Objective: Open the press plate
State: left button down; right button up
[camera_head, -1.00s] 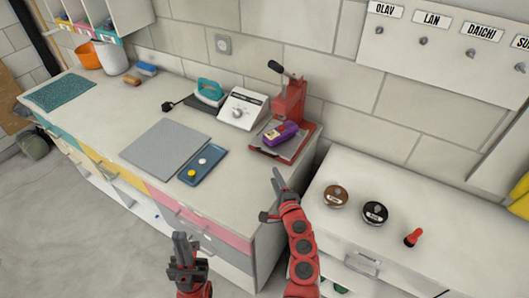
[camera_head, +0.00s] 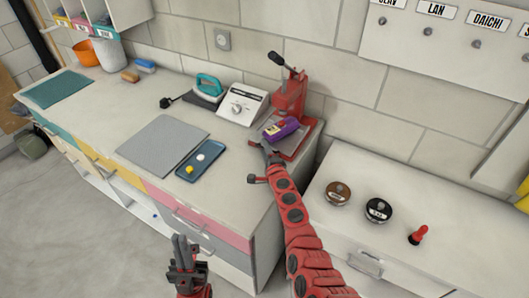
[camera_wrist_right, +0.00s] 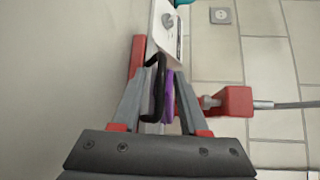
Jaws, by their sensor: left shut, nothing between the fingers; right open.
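The red press (camera_head: 290,95) stands at the right end of the counter against the wall, with its lever raised. A grey plate (camera_head: 293,146) lies on its red base, and a purple and yellow item (camera_head: 281,128) rests there. My right gripper (camera_head: 263,149) is open at the front edge of the press base. In the right wrist view, a black loop handle (camera_wrist_right: 155,88) shows between the open fingers, with a strip of purple (camera_wrist_right: 169,97) beyond; I cannot tell whether the fingers touch the handle. My left gripper (camera_head: 184,246) is shut and empty, in front of the drawers.
A white dial box (camera_head: 242,105) and a teal iron (camera_head: 207,88) stand left of the press. A grey mat (camera_head: 162,144) and a blue tray (camera_head: 198,160) lie on the counter. Two round tins (camera_head: 338,193) and a red-handled stamp (camera_head: 418,235) sit on the right cabinet.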

jog(key=shift+w, duration=0.15)
grip_shut()
dwell(1.4)
